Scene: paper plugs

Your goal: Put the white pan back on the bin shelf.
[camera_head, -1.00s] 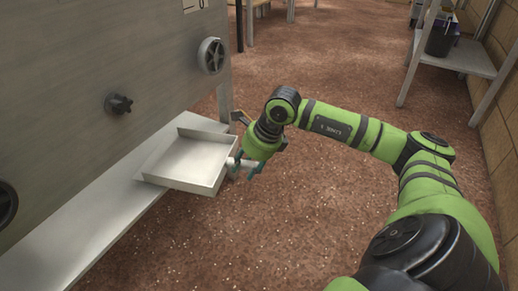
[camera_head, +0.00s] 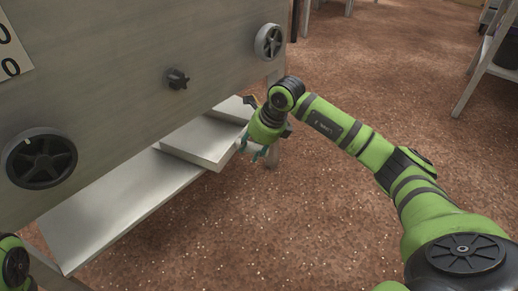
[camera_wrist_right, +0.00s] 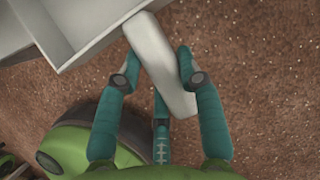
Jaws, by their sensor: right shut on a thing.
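The white pan (camera_head: 208,142) is a shallow square tray with a handle. In the head view it lies at the bin shelf (camera_head: 110,212), partly under the grey bin, and its near corner overhangs the shelf's outer edge. I cannot tell whether it rests fully on the shelf. My right gripper (camera_head: 256,153) is at the pan's right side. In the right wrist view, the fingers of the right gripper (camera_wrist_right: 158,68) are around the pale handle (camera_wrist_right: 162,62), and the pan's corner (camera_wrist_right: 75,30) shows at upper left. My left gripper is out of view.
The large grey bin (camera_head: 110,90) stands over the shelf, with a dark knob (camera_head: 178,78) and round handwheels (camera_head: 40,158) on its face. A metal stand (camera_head: 485,70) is at upper right. The brown floor (camera_head: 240,235) is clear in front.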

